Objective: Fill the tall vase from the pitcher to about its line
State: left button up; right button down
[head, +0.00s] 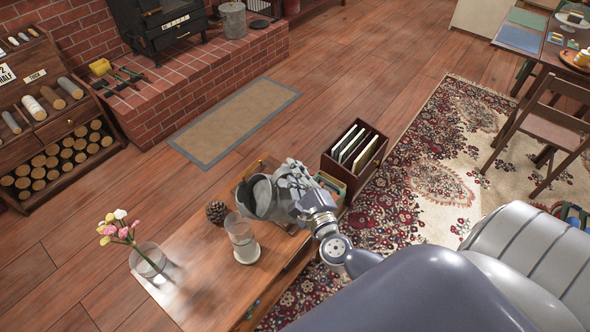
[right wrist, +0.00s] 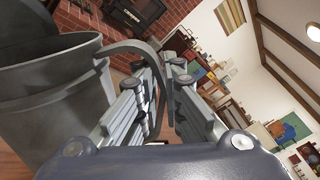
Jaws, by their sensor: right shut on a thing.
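The grey metal pitcher (head: 258,198) is in the head view, above the wooden table. It also fills the left of the right wrist view (right wrist: 50,105), its handle running between my fingers. My right gripper (head: 293,183) is shut on the pitcher's handle. A clear, straight glass vase (head: 241,232) stands upright on a white round coaster (head: 247,255), just left of and below the pitcher in the picture. A second clear glass vase (head: 148,261) holds pink, white and yellow flowers. I cannot make out a fill line or any liquid. My left gripper is not in view.
A pine cone (head: 216,211) lies on the table (head: 195,255) behind the clear vase. A dark wooden box with upright files (head: 354,148) is beyond my right gripper. The table's front left area, between the two vases, is clear.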

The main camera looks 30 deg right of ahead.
aim_at(286, 167)
jog(key=shift+w+a+r+n+p, duration=0.15)
jog(key=shift+a+r+n+p, duration=0.55)
jog(key=shift+p, duration=0.5)
jog(key=shift+w+a+r+n+p, duration=0.15)
jog(key=shift+a+r+n+p, duration=0.2)
jog(key=shift+r+p, duration=0.7)
dwell(5.8)
